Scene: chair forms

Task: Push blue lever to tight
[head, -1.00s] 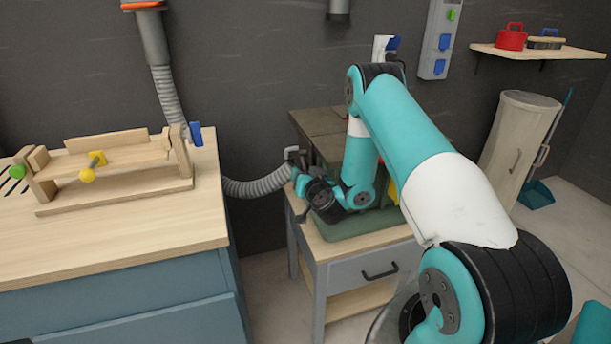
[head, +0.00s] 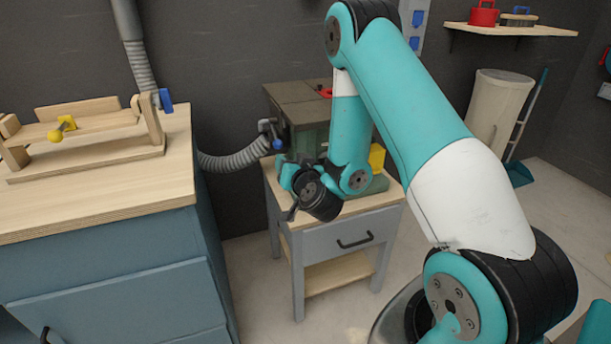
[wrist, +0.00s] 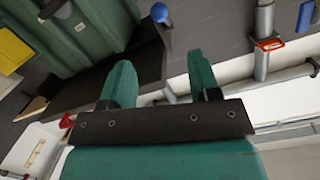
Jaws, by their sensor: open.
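A blue ball-shaped knob (head: 277,143) shows beside the dark hose fitting on the green machine (head: 310,140). In the wrist view a blue ball knob (wrist: 160,12) sits at the top, by the corner of the green casing (wrist: 85,35). Any tight marking is not readable. My gripper (wrist: 162,85) is open and empty, its two green fingers spread below the knob in the picture and apart from it. In the head view my wrist is in front of the machine, and the fingers are hard to make out there.
The machine stands on a small grey drawer table (head: 350,225). A grey hose (head: 235,160) runs to its left side. Floor shows between bench and table.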

